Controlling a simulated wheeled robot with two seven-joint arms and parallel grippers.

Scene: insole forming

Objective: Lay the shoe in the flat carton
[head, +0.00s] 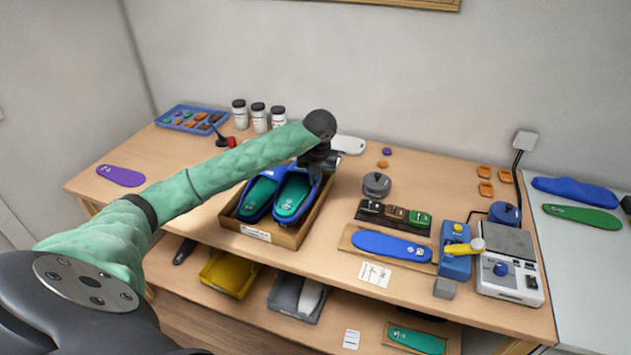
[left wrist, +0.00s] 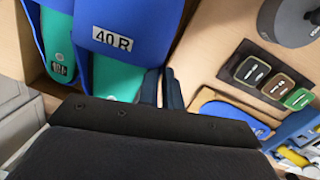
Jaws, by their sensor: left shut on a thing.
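The open flat carton (head: 286,238) stands on the bench with a label on its front wall. Two blue shoes with green insoles are inside its outline, side by side: the left shoe (head: 258,196) and the right shoe (head: 293,196). My left gripper (head: 318,168) is at the far right end of the right shoe, shut on its blue edge. In the left wrist view the right shoe (left wrist: 125,25) bears the label "40 R" and the fingers (left wrist: 166,88) are at its side. Whether this shoe touches the carton floor is hidden. My right gripper is not in view.
A grey round weight (head: 376,185), a dark holder with several small pieces (head: 394,216) and a blue insole on a board (head: 391,246) lie right of the carton. White jars (head: 258,117) stand behind. Yellow and grey bins (head: 230,272) sit on the lower shelf.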

